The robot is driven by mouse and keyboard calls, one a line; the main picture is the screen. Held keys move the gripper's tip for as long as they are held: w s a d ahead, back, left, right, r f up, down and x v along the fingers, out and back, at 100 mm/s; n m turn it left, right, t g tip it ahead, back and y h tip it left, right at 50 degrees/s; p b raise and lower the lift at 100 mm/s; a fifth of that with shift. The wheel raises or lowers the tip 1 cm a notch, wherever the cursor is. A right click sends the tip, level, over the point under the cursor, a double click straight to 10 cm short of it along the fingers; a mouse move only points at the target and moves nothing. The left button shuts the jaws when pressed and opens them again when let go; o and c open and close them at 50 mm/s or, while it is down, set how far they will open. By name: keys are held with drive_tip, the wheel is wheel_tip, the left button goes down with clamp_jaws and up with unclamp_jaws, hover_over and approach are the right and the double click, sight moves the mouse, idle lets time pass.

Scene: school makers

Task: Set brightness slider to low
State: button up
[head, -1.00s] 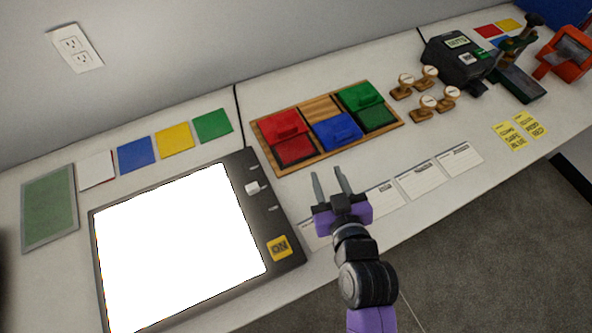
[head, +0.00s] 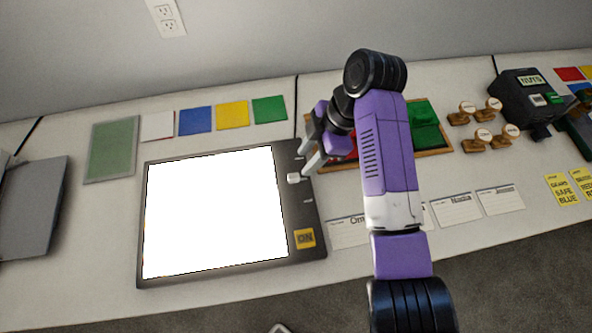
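The light panel (head: 228,276) has a bright white screen and a dark frame. A small white slider knob (head: 294,178) sits on the right strip of the frame, between its upper end and the yellow ON button (head: 305,238). A short pale mark shows below the knob; the part of the strip above it is partly covered by my fingers. My gripper (head: 304,161) is over the upper right of the frame, just above the knob in the picture. Its two fingers are apart with nothing between them. I cannot tell whether a fingertip touches the knob.
A wooden tray (head: 447,152) with coloured ink pads lies right of the panel, partly behind my arm. Several wooden stamps (head: 482,139) stand beyond it. Name cards (head: 457,208) lie along the front edge. Coloured squares (head: 232,115) lie behind the panel.

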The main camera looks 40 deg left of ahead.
sight(295, 175)
drive_tip(key=p+x, duration=0.1)
drive_tip(key=x, duration=0.6)
drive_tip(key=shift+s+f, duration=0.25)
drive_tip(key=shift+f, duration=0.05)
clamp_jaws()
idle(1.2)
